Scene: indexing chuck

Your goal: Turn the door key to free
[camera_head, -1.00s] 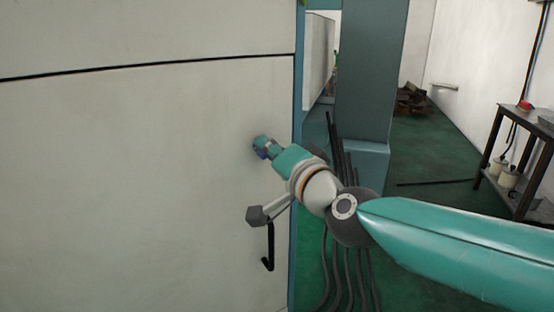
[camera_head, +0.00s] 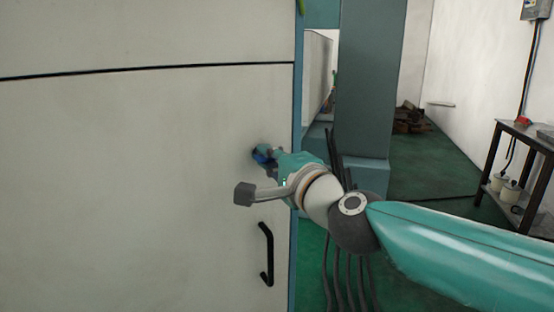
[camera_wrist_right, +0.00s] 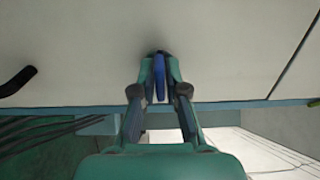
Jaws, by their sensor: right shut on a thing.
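The door key is blue and sits at the face of a pale panel door (camera_head: 150,170). In the head view the key (camera_head: 262,155) shows only in part beside my right gripper (camera_head: 270,153). In the right wrist view the blue key (camera_wrist_right: 159,78) stands between the two fingers of my right gripper (camera_wrist_right: 161,72), which is shut on it. The fingertips are close against the door. The key's lock and its marks are hidden behind the fingers. My left gripper is not in view.
A black handle (camera_head: 267,254) is on the door below my right wrist. The door's blue edge (camera_head: 297,110) is just right of the key. A teal column (camera_head: 368,80) and a dark side table (camera_head: 520,165) stand further right.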

